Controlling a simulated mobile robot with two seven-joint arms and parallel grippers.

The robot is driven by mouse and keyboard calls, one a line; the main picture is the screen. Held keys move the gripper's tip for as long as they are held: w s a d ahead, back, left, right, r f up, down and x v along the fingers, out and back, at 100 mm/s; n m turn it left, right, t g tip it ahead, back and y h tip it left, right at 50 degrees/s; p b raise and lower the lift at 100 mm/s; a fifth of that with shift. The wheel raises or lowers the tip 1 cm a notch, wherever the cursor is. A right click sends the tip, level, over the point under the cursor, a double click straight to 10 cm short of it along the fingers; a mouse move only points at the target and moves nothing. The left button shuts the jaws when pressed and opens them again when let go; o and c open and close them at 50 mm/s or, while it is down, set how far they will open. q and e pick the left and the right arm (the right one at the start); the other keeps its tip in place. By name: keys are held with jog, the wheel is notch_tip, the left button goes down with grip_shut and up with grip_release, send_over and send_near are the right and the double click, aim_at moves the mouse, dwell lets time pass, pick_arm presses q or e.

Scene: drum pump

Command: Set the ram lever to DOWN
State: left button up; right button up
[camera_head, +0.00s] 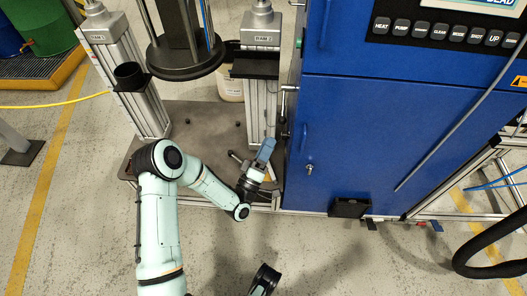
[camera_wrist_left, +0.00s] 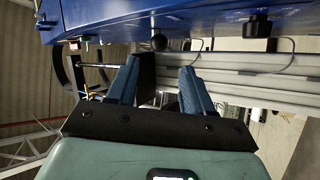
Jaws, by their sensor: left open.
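My left gripper (camera_head: 267,146) reaches up beside the left edge of the blue cabinet, next to the RAM 2 column. Its blue fingers are spread and empty in the left wrist view (camera_wrist_left: 160,68). A small round black knob (camera_wrist_left: 158,42), which looks like the end of a lever, sits just beyond and between the fingertips, apart from them. In the head view, small dark and silver fittings (camera_head: 285,134) show on the cabinet's left side near the fingertips. I cannot read the lever's setting or its label.
The blue cabinet (camera_head: 350,140) stands right of the gripper. The RAM 2 column (camera_head: 259,115) and RAM 1 column (camera_head: 130,75) rise from a grey base plate (camera_head: 205,118), with a round black plate (camera_head: 185,60) between. A second black knob (camera_wrist_left: 257,25) is at right in the wrist view.

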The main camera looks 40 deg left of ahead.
pick_arm(q)
jog(key=shift+v, duration=1.2)
pick_arm(e)
jog(key=shift+s, duration=0.1)
